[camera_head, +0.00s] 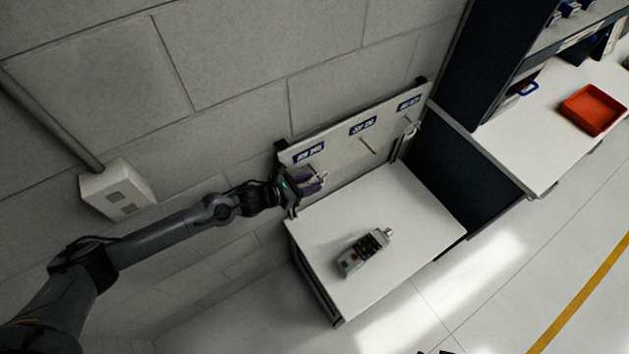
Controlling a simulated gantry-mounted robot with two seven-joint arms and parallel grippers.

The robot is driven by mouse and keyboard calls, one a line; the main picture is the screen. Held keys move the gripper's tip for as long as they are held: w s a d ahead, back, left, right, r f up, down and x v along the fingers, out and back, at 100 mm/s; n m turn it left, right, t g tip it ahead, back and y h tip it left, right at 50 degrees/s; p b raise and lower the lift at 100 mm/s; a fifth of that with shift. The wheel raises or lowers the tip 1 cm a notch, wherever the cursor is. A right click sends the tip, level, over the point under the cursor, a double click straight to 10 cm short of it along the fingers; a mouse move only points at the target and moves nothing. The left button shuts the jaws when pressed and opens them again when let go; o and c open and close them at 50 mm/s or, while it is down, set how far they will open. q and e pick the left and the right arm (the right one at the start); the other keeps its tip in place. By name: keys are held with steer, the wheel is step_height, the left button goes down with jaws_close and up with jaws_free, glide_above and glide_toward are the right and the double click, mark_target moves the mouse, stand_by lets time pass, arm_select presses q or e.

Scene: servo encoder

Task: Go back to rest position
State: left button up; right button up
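My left arm reaches in from the left. My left gripper (314,183) is at the left end of a white wall board, under its left label. A dark purplish item (306,184) shows right at the fingers, close to a hook on the board. I cannot tell whether the fingers hold it or are only beside it. A grey handheld device (363,252) with dark and coloured buttons lies on the white table (410,205), apart from the gripper. Only small dark tips, possibly my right gripper, show at the bottom edge.
The white board (345,147) has several blue labels and hooks. A dark cabinet and a bench with a red tray (592,109) stand at the right. A grey wall box (117,190) is at the left. The table's right part is clear.

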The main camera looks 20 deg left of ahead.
arm_select(q)
steer(key=v, duration=0.8)
steer(key=s+d+f+n, duration=0.1)
steer(key=s+d+f, duration=0.3)
steer(key=s+f, duration=0.1)
steer(key=s+d+r+n, duration=0.2)
steer(key=s+d+n, duration=0.45)
steer(key=d, duration=0.45)
steer(key=s+a+r+n+g+y, duration=0.1)
steer(key=s+a+n+g+y, duration=0.45)
steer(key=n, duration=1.15)
steer(key=s+a+r+n+g+y, duration=0.15)
steer(key=s+a+n, duration=0.55)
steer(key=n, duration=1)
step_height(320, 180, up, 26)
steer(key=p, duration=2.6)
steer(key=shift+s+d+m+g+p, duration=0.3)
steer(key=shift+s+d+m+p, duration=0.05)
steer(key=shift+d, duration=0.1)
